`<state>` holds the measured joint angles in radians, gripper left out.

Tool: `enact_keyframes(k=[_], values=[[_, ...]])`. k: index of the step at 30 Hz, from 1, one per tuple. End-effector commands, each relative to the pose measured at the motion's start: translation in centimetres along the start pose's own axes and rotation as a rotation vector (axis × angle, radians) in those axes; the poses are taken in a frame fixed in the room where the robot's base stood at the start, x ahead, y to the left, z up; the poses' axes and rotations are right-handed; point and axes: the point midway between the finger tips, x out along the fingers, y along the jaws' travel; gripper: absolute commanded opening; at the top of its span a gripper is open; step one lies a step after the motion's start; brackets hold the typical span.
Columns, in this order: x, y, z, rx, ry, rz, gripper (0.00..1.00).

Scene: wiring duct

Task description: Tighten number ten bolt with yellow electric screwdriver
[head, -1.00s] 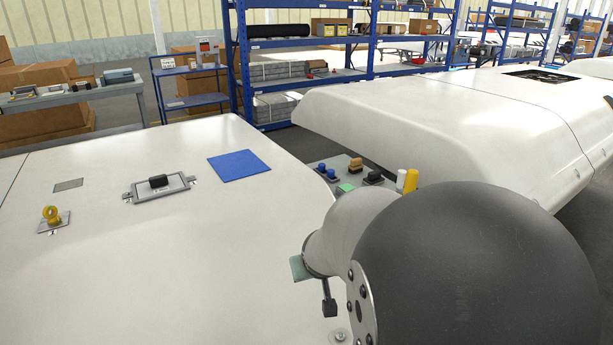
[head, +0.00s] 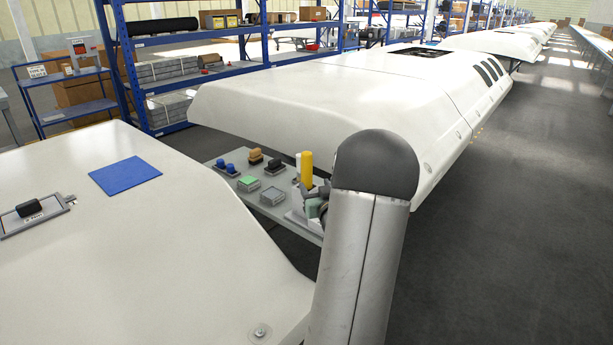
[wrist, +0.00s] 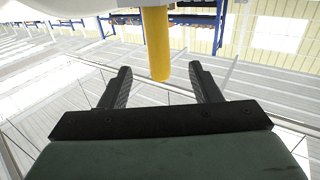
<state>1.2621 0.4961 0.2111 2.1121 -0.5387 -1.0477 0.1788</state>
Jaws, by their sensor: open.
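The yellow screwdriver (head: 307,168) stands upright on the small grey table in the head view, partly hidden low down by my gripper. My gripper (wrist: 160,68) is open in the wrist view, its two black fingers apart. The yellow shaft (wrist: 156,40) shows between and beyond the fingertips, with a gap on both sides. A bolt (head: 260,332) sits on the near corner of the white panel (head: 190,260); no number is readable.
The grey table (head: 238,190) also holds a green block (head: 248,184), a grey block (head: 272,196), blue parts (head: 230,168) and black-and-brown parts. A white casing (head: 300,105) lies behind it. A blue sheet (head: 125,175) lies on the panel. Open floor is at right.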

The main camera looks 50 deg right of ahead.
Motion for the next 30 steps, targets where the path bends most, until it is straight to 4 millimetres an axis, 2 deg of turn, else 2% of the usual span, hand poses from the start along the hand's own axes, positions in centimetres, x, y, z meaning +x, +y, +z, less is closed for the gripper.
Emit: enact_keyframes(k=[3, 6, 14, 21, 25, 30], values=[[2.6, -0.1, -0.1, 0.002, 0.0, -0.001, 0.57], [4.2, -0.1, -0.1, 0.001, -0.001, -0.002, 0.57], [6.0, 0.0, -0.2, 0.001, -0.001, -0.001, 0.57], [9.5, 0.3, -0.5, 0.001, -0.001, 0.0, 0.57], [10.4, 0.3, -0.4, 0.001, -0.001, 0.0, 0.57], [10.5, 0.3, -0.4, 0.0, -0.001, 0.0, 0.57]])
